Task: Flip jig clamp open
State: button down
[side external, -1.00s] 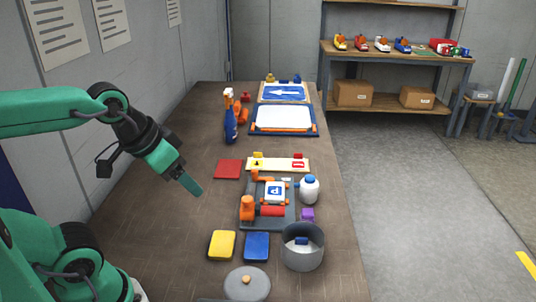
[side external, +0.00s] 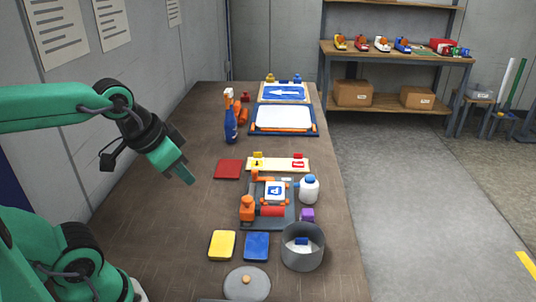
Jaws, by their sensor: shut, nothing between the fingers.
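The jig is a dark grey plate (side external: 284,222) on the bench, right of my gripper. It bears a white-and-blue sign piece (side external: 275,190), an orange clamp part (side external: 248,208) at its front left and a red cylinder (side external: 272,211) beside it. Another orange clamp part (side external: 262,178) is at its back. The small size hides whether the clamp is open or closed. My gripper (side external: 187,179) is shut and empty, pointing down and right above the bench, left of the jig and apart from it.
A red pad (side external: 228,169) lies between my gripper and a cream tray (side external: 276,166). A white bottle (side external: 309,190) stands right of the jig. Yellow (side external: 222,244) and blue (side external: 257,246) pads and a grey pot (side external: 302,260) are in front. The bench's left part is clear.

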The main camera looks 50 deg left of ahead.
jog(key=w+a+m+g, duration=0.2)
jog(key=w+a+m, duration=0.2)
jog(key=w+m, duration=0.85)
jog(key=w+a+f+m+g, duration=0.1)
jog(key=w+a+f+m, duration=0.6)
jog(key=m, duration=0.8)
jog(key=shift+w+f+y, duration=0.3)
jog(key=shift+w+f, duration=0.9)
jog(key=shift+w, duration=1)
jog(key=shift+a+f+m, duration=0.1)
jog(key=shift+f+m, duration=0.05)
jog(key=shift+m, duration=0.1)
jog(key=x, duration=0.9)
jog(key=shift+s+a+f, duration=0.15)
jog(key=shift+a+f, duration=0.05)
jog(key=shift+a, duration=0.15)
jog(key=shift+w+a+f, duration=0.35)
jog(key=shift+w+a, duration=0.2)
jog(key=shift+w, duration=0.2)
jog(key=shift+w+a+f, duration=0.2)
jog(key=shift+w+a, duration=0.45)
jog(key=shift+w, duration=0.25)
